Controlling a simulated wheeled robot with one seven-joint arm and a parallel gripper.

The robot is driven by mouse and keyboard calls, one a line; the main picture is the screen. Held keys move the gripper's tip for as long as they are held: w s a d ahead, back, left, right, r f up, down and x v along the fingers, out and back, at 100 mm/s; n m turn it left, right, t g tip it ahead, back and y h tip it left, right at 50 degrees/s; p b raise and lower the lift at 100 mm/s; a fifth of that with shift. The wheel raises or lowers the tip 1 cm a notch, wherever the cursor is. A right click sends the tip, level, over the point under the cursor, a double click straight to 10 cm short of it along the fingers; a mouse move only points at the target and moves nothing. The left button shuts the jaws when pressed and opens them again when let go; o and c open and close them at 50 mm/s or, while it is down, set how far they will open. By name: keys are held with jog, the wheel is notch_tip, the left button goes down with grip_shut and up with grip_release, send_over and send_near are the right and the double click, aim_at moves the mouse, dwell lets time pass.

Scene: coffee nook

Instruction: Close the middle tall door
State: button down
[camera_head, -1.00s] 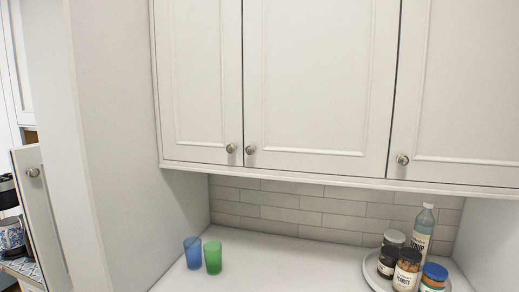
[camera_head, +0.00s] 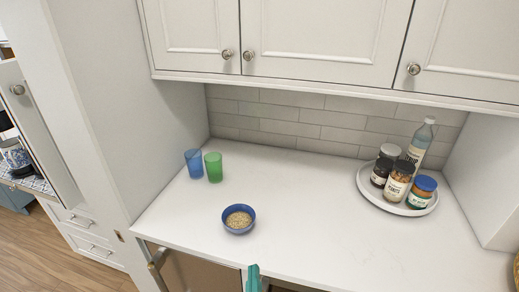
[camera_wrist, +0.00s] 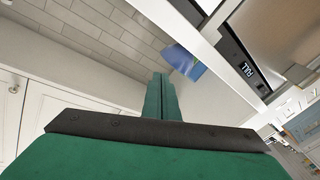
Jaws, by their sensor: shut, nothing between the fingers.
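A tall white door (camera_head: 32,125) with a round knob stands at the far left of the head view, angled out from its cabinet. I cannot tell for sure whether it is the middle tall door. My gripper (camera_head: 253,279) shows only as a teal tip at the bottom of the head view, in front of the counter's front edge and well to the right of that door. In the wrist view my green gripper fingers (camera_wrist: 160,97) are together, with nothing between them.
The white counter (camera_head: 300,215) holds a blue cup (camera_head: 194,163), a green cup (camera_head: 213,167), a blue bowl (camera_head: 239,226) and a tray (camera_head: 368,190) of jars and a bottle. Closed upper doors (camera_head: 320,40) hang above. Wood floor (camera_head: 100,270) is clear at lower left.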

jog(key=w+d+r+n+t+y, duration=0.1)
jog(key=w+r+n, duration=0.35)
jog(key=r, duration=0.45)
jog(key=w+r+n+y, duration=0.2)
jog(key=w+r+n, duration=0.25)
jog(key=r, duration=0.55)
jog(key=w+d+r+n+t+y, duration=0.1)
jog(key=w+r+n, duration=0.35)
jog(key=r, duration=0.45)
jog(key=s+r+n+g+h, duration=0.1)
jog(key=s+r+n+h, duration=0.15)
jog(key=r+n, duration=0.7)
jog(key=s+r+n+g+h, duration=0.1)
jog(key=s+r+n, duration=0.3)
jog(key=r+n, duration=0.55)
jog(key=w+r+m, duration=0.1)
jog(key=w+r, duration=0.1)
jog(key=w, duration=1.2)
jog(key=shift+w+d+m, duration=0.15)
jog(key=shift+m, duration=0.2)
jog(key=shift+y, duration=0.25)
